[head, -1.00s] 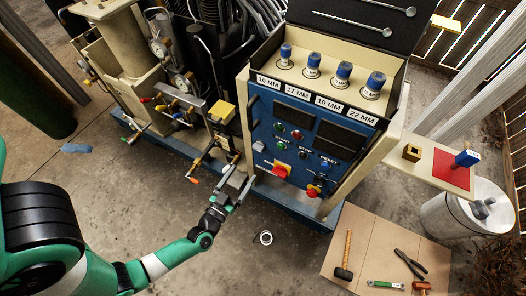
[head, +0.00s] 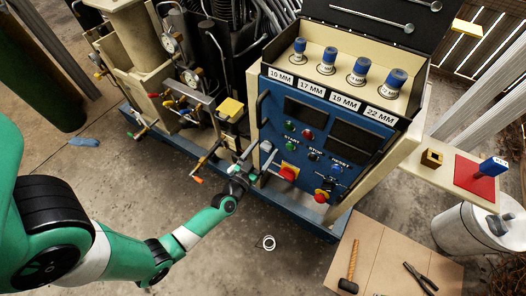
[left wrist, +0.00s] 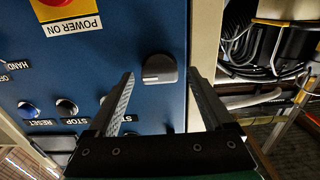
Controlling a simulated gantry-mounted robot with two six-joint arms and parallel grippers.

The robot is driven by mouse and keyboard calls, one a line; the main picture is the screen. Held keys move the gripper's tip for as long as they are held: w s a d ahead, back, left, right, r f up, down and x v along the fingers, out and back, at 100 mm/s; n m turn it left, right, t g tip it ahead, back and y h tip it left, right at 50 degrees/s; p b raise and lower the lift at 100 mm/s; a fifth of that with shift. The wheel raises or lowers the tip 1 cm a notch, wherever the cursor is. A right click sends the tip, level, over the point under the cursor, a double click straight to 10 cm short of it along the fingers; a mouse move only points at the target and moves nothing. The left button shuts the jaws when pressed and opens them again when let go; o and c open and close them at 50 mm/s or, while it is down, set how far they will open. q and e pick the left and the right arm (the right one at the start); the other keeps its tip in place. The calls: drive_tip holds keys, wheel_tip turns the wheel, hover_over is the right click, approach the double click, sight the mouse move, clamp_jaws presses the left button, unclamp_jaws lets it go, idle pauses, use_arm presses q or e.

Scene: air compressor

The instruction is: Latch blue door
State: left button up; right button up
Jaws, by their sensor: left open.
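The blue door (head: 322,125) is the control panel on the front of the cream cabinet; it looks flush with its frame. A small latch knob (head: 267,146) is near its left edge. In the left wrist view the dark rounded knob (left wrist: 159,70) has a light line across it. My left gripper (head: 250,168) is at the door's lower left, just below the knob. In the left wrist view its open, empty fingers (left wrist: 160,76) point at the door, one on each side of the knob; contact cannot be told. My right gripper is not in view.
Beside the knob are buttons and a red switch on yellow (head: 289,172). Valves and a yellow block (head: 231,108) stand left of the cabinet. A side shelf (head: 450,175) juts out at right. Cardboard with tools (head: 375,265) lies on the floor. Cables (left wrist: 255,60) show beside the cabinet.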

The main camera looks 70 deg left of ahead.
use_arm(q)
clamp_jaws()
idle(0.3)
drive_tip(key=shift+n, duration=0.4)
drive_tip(key=n, duration=0.3)
drive_tip(key=shift+s+n, duration=0.1)
drive_tip(key=shift+n, duration=0.2)
drive_tip(key=n, duration=0.4)
drive_tip(key=shift+a+f+n+b, duration=0.1)
drive_tip(key=shift+a+n+b, duration=0.05)
drive_tip(key=shift+n+b, duration=0.2)
drive_tip(key=n+b, duration=0.1)
drive_tip(key=n, duration=0.3)
drive_tip(key=shift+s, duration=0.1)
drive_tip(key=shift+f+n+b, duration=0.15)
drive_tip(key=shift+n+b, duration=0.2)
drive_tip(key=shift+n, duration=2.1)
